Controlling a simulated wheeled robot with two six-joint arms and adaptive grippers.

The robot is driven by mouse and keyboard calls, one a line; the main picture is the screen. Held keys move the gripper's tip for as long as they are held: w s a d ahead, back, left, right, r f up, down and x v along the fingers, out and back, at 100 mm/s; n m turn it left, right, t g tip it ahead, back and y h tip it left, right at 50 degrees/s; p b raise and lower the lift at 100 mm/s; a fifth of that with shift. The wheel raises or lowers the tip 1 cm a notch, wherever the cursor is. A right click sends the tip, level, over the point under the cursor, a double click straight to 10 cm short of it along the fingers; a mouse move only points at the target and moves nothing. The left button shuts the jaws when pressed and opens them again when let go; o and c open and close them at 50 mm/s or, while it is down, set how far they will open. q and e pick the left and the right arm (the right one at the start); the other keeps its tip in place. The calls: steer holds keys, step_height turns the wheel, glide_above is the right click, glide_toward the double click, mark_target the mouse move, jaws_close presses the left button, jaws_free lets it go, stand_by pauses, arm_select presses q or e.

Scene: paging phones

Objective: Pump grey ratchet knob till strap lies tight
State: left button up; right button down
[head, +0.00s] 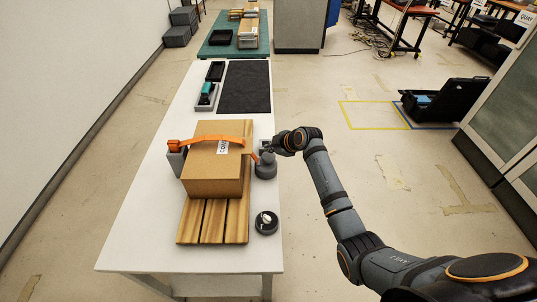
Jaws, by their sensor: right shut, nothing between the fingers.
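An orange strap (224,138) runs over the top of a cardboard box (215,172) and bows upward above it. Its left end meets a grey block with an orange top (177,152) at the box's left side. A grey ratchet knob (265,168) stands on the table at the box's right side, with the strap's right end coming down beside it. My right gripper (268,148) is shut and empty, just above the knob; whether it touches the knob is too small to tell. My left gripper is not in view.
The box sits on a slatted wooden pallet (205,235) on a white table (140,235). A dark round dish (266,222) with a small light item is at the table's right edge. A black mat (245,92), a tray with a teal-topped item (206,97) and a black tray (215,71) lie behind.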

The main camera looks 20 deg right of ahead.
mark_target(270, 156)
steer(key=shift+r+p, duration=1.8)
steer(key=shift+r, duration=0.5)
steer(key=shift+f, duration=0.1)
steer(key=n+b, duration=0.5)
steer(key=b, duration=0.1)
steer(key=shift+w+a+n+b, duration=0.15)
steer(key=shift+w+n+b, duration=0.2)
steer(key=shift+n, duration=0.05)
steer(key=r+n+b, duration=0.1)
steer(key=n+b, duration=0.1)
steer(key=n, duration=0.1)
steer(key=r+n+b, duration=0.1)
steer(key=n+b, duration=0.1)
steer(key=n, duration=0.2)
steer(key=r+n+b, duration=0.2)
steer(key=n+b, duration=0.1)
steer(key=n, duration=0.1)
steer(key=shift+s+h, duration=0.4)
